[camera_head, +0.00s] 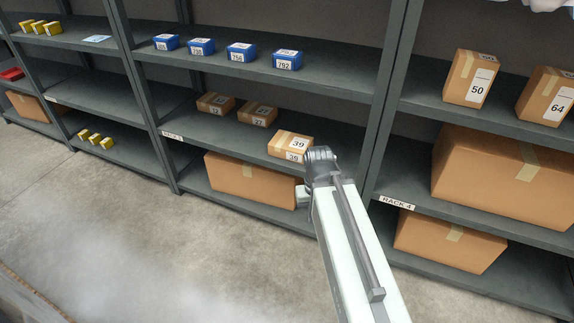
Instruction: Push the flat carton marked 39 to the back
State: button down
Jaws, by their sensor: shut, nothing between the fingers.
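The flat carton marked 39 (289,145) is a small brown box on the middle shelf (222,131) of the centre rack, close to the shelf's front edge. Its number shows on the top and on the front face. My gripper (318,156) is at the end of my white arm, just right of the carton's front right corner. It is shut with nothing in it. The fingertips are small and partly hidden by the wrist, and I cannot tell whether they touch the carton.
Two flat cartons (257,115) (215,103) stand left of carton 39, farther back. Blue boxes (241,53) stand on the shelf above. A large carton (250,180) lies below. An upright post (388,90) stands right of my gripper. Shelf space behind carton 39 looks clear.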

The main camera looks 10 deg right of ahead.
aim_at(289, 146)
jog(key=u, duration=0.15)
jog(key=i, duration=0.9)
jog(key=u, duration=0.65)
jog(key=i, duration=0.95)
jog(key=u, duration=0.4)
jog(key=k, duration=0.7)
jog(key=u, duration=0.25)
jog(key=i, duration=0.7)
jog(key=z, duration=0.1)
